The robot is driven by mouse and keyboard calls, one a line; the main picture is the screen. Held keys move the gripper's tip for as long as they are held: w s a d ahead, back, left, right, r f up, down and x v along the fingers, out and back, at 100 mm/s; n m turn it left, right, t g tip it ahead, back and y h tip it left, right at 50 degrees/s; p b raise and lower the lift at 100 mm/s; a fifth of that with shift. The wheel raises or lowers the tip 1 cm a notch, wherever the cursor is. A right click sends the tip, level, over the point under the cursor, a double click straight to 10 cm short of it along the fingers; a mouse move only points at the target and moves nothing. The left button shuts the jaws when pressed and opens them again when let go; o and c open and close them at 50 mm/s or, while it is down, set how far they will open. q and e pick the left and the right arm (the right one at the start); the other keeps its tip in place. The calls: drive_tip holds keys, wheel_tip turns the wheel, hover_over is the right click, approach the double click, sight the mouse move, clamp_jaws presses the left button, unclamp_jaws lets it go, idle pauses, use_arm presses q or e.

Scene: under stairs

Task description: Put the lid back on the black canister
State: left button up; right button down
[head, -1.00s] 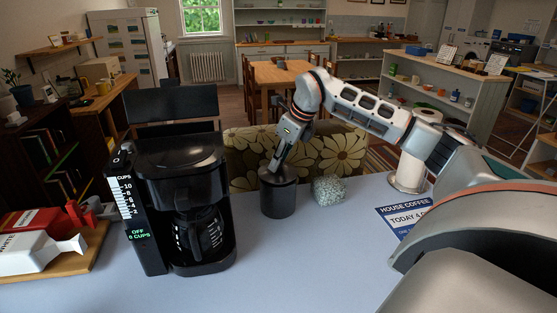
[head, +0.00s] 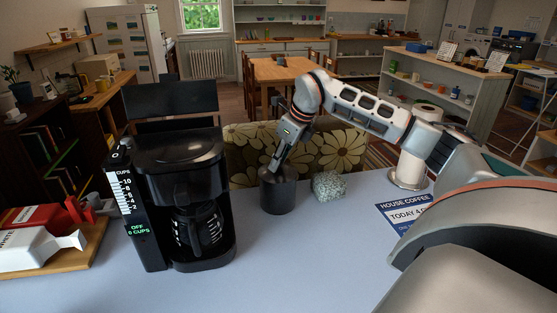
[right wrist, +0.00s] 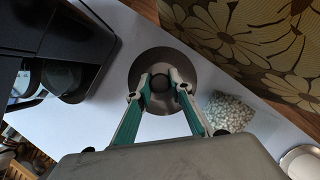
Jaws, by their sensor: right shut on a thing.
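The black canister (head: 279,196) stands upright on the pale counter, between the coffee maker and a speckled block. My right gripper (head: 275,169) reaches down from above to the top of the canister. In the right wrist view, my right gripper (right wrist: 161,86) is shut on the knob of the round dark lid (right wrist: 148,57). The lid looks level and centred over the canister. The gripper partly hides the lid, and I cannot tell whether it is fully seated on the rim. My left gripper is not in view.
The black coffee maker (head: 183,205) stands close left of the canister. The speckled block (head: 329,186) sits just right of it. A paper roll (head: 410,168) and a coffee sign (head: 403,214) are farther right. Red and white packages lie on a board (head: 85,255) at left. The counter's front middle is clear.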

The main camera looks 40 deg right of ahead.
drive_tip(key=c, duration=1.7)
unclamp_jaws()
drive_tip(key=o, duration=0.4)
drive_tip(key=shift+o, duration=0.2)
drive_tip(key=shift+r, duration=3.05)
